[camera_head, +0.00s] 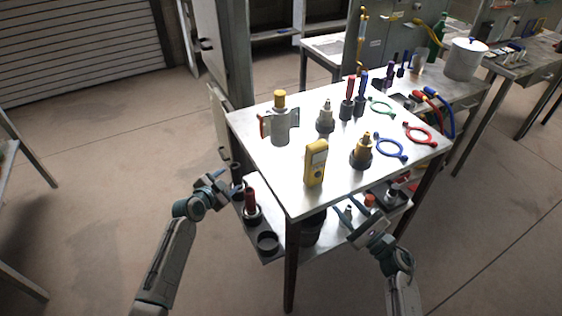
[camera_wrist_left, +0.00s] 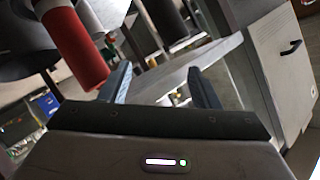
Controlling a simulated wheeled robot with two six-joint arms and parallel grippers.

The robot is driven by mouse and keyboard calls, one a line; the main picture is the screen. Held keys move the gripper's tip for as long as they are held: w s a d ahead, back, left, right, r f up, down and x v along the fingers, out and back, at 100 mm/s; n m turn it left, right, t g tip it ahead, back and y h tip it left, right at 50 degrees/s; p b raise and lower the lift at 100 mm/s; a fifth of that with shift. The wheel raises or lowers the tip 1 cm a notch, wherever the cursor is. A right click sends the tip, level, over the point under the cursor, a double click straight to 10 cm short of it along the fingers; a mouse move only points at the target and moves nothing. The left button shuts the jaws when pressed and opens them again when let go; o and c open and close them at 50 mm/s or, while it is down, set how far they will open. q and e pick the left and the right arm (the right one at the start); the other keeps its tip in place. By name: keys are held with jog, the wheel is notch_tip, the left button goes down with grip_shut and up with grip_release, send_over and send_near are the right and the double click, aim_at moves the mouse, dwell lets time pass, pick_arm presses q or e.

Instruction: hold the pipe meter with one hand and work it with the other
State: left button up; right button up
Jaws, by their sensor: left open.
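A yellow handheld meter with a grey face, which I take to be the pipe meter (camera_head: 316,163), stands upright near the front edge of the metal table (camera_head: 270,170). My left gripper (camera_head: 222,182) is open, left of the table and below its top, apart from the meter. In the left wrist view its two fingers (camera_wrist_left: 160,88) are spread, with no object held between them. My right gripper (camera_head: 350,212) is in front of the table's near right side, below the tabletop; its fingers look spread and empty. Neither gripper touches the meter.
A silver canister with a yellow cap (camera_head: 280,122), brass-topped fittings (camera_head: 361,150) and coloured ring tools (camera_head: 390,147) stand on the table. A red-handled tool (camera_head: 251,203) stands on the lower shelf near my left gripper; a red cylinder (camera_wrist_left: 75,45) shows close in the wrist view.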

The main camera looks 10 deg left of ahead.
pick_arm(q)
notch_tip(320, 180, up, 6)
jog(key=w+d+m+h, duration=0.1)
jog(key=d, duration=0.1)
jog(key=g+h, duration=0.3)
jog(key=h, duration=0.7)
send_near(307, 153)
jog(key=x, duration=1.3)
jog(key=shift+d+r, duration=0.1)
jog(key=shift+r, duration=0.05)
jog(key=shift+s, duration=0.1)
jog(key=c, duration=1.2)
pick_arm(e)
jog(key=shift+c, duration=0.5)
grip_shut()
